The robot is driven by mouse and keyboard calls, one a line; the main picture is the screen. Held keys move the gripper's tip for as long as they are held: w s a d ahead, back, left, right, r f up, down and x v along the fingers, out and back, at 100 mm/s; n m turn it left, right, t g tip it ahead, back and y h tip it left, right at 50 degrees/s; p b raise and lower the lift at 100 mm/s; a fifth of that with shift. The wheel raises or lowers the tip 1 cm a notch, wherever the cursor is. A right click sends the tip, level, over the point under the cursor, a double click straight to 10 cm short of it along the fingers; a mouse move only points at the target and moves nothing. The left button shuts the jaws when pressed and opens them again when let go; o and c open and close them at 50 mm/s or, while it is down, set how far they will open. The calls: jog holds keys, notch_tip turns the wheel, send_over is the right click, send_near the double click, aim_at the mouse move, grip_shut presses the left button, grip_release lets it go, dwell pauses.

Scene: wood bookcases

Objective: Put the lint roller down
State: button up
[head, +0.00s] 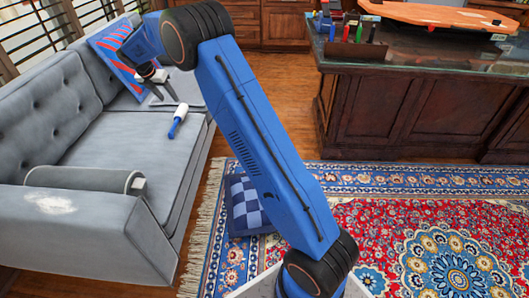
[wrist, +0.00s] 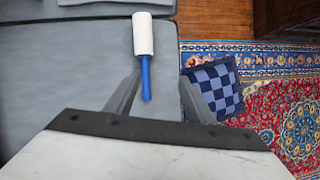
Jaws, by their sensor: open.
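The lint roller (head: 178,121) has a white roll and a blue handle. It lies on the seat of the grey sofa (head: 120,150), close to the seat's front edge. In the wrist view the lint roller (wrist: 144,50) lies beyond my gripper, its blue handle pointing back toward the space between the fingers. My gripper (head: 166,92) is open and empty over the sofa seat, apart from the roller in the head view. Its two spread fingers (wrist: 153,95) also show in the wrist view.
A grey bolster (head: 80,179) lies by the near armrest. A striped cushion (head: 118,55) leans at the sofa's far end. A checkered blue cushion (head: 248,205) lies on the patterned rug (head: 400,215). A dark wooden desk (head: 400,110) stands at the right.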

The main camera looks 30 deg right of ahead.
jog(key=s+d+r+m+y, duration=0.1)
jog(key=s+d+r+m, duration=0.2)
jog(key=s+r+m, duration=0.55)
jog(key=s+d+r+m, duration=0.1)
jog(key=s+d+r, duration=0.3)
jog(key=s, duration=1)
jog(key=s+d+r+m+y, duration=0.1)
jog(key=s+r+m, duration=0.3)
jog(key=s+r, duration=0.5)
jog(key=s+f+m, duration=0.3)
jog(key=s+m, duration=0.1)
jog(key=s, duration=0.7)
jog(key=s+d+f+m+t+y, duration=0.1)
jog(key=s+f+m, duration=0.2)
jog(key=s, duration=0.9)
jog(key=s+f+m+t, duration=0.1)
jog(key=s+f+m, duration=0.2)
jog(key=s, duration=0.9)
jog(key=m, duration=0.3)
jog(key=shift+d+f+y, duration=0.3)
jog(key=shift+y, duration=0.1)
jog(key=shift+o, duration=0.2)
